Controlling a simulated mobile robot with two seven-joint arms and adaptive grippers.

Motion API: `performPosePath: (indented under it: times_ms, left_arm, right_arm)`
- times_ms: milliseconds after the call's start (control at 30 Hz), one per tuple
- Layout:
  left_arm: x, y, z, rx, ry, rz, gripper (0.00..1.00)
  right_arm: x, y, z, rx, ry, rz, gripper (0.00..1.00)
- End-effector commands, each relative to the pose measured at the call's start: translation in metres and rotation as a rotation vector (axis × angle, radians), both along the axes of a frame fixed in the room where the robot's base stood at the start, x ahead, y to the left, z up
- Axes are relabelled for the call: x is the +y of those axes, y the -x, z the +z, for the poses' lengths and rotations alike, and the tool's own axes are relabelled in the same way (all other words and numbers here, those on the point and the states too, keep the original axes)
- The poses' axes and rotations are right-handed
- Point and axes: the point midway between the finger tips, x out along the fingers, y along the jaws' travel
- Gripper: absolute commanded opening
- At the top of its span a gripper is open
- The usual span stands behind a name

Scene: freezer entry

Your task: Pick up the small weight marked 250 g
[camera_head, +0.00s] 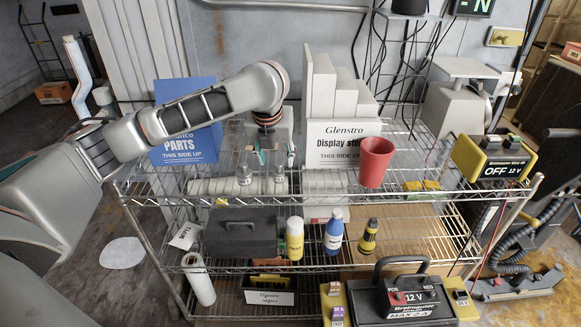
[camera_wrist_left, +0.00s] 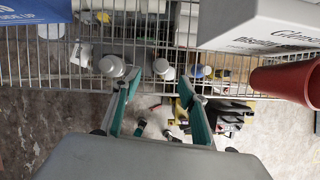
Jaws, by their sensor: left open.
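Two small silvery weights with knobs stand near the front of the top wire shelf (camera_head: 330,195): a left one (camera_head: 244,174) and a right one (camera_head: 279,173). Their markings are too small to read, so I cannot tell which is 250 g. My left gripper (camera_head: 273,157) points down over the shelf just behind them, open and empty. In the left wrist view my left gripper's (camera_wrist_left: 158,88) teal fingers are spread. One round-topped weight (camera_wrist_left: 112,66) is beside the left fingertip; another (camera_wrist_left: 163,69) is between and slightly beyond the tips. My right gripper is not in view.
A blue parts box (camera_head: 185,140) stands left of the gripper. A white display-step box (camera_head: 342,143) and a red cup (camera_head: 375,162) stand to its right. A yellow power unit (camera_head: 490,163) is at the far right. Bottles and a toolbox (camera_head: 240,232) occupy the shelf below.

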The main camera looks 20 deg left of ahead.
Motion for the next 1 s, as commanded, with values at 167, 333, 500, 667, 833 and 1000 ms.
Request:
performPosePath:
  times_ms: [167,333,500,667,833,1000]
  left_arm:
    - [0.002,-0.006,-0.018,0.006,-0.001,0.0,0.43]
    - [0.004,-0.014,-0.032,0.004,-0.001,0.0,0.43]
    - [0.006,-0.026,-0.054,0.004,0.001,0.001,0.43]
    - [0.008,-0.032,-0.066,0.001,-0.001,0.0,0.43]
    - [0.009,-0.033,-0.068,0.0,0.0,0.0,0.43]
    - [0.008,-0.033,-0.068,0.0,0.0,0.0,0.22]
  right_arm:
    - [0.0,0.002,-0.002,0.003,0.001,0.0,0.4]
    - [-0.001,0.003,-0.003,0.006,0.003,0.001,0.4]
    - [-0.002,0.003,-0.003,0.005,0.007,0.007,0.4]
    - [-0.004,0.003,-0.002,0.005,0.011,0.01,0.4]
    - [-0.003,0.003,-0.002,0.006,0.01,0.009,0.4]
    - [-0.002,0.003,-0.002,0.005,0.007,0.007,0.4]
